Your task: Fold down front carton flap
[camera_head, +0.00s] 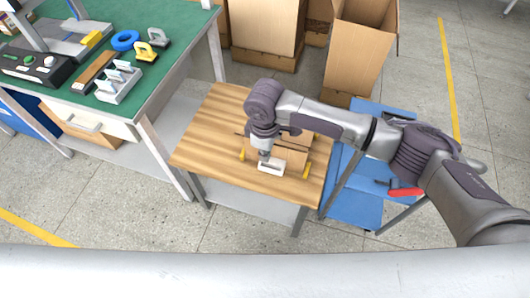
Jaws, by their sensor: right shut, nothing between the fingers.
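A small brown carton (291,157) sits on the wooden-topped table (205,130) in the middle of the head view. My right arm reaches in from the right and passes over the carton's far side, hiding part of it. My right gripper (264,157) points down at the carton's left part and is shut with nothing in it. A white piece (271,169) lies just below the gripper at the carton's near side. I cannot make out the exact pose of the front flap. My left gripper is not in view.
Yellow pieces (307,170) stand beside the carton. A green-topped workbench (150,80) with tools and a blue tape roll (125,40) is at the left. A blue cart (352,205) stands right of the table. Large open cartons (358,55) stand behind. The table's left part is clear.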

